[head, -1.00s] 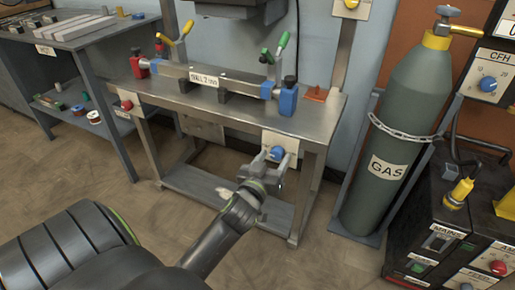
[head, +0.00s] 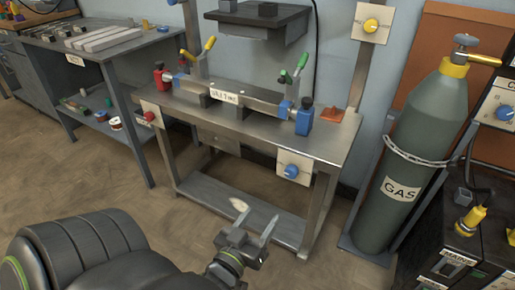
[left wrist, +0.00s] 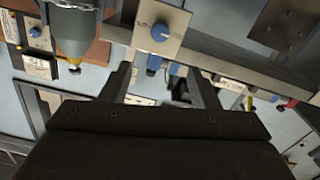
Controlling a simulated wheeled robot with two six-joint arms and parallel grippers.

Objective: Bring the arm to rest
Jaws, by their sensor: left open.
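My left gripper (head: 254,228) is in the lower middle of the head view, in front of the steel welding table (head: 330,140). Its two fingers are apart with nothing between them. In the left wrist view the open fingers (left wrist: 160,85) point toward the table's front, where a plate with a blue knob (left wrist: 160,32) shows. The same blue knob (head: 291,171) is on the table's front right in the head view, apart from the gripper. My right gripper is not in view.
The table carries a bar in red and blue clamps (head: 240,105). A grey gas cylinder (head: 412,150) is chained at the right, near a dark machine (head: 470,235). A shelf bench (head: 90,50) stands at the left. The floor in front is open.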

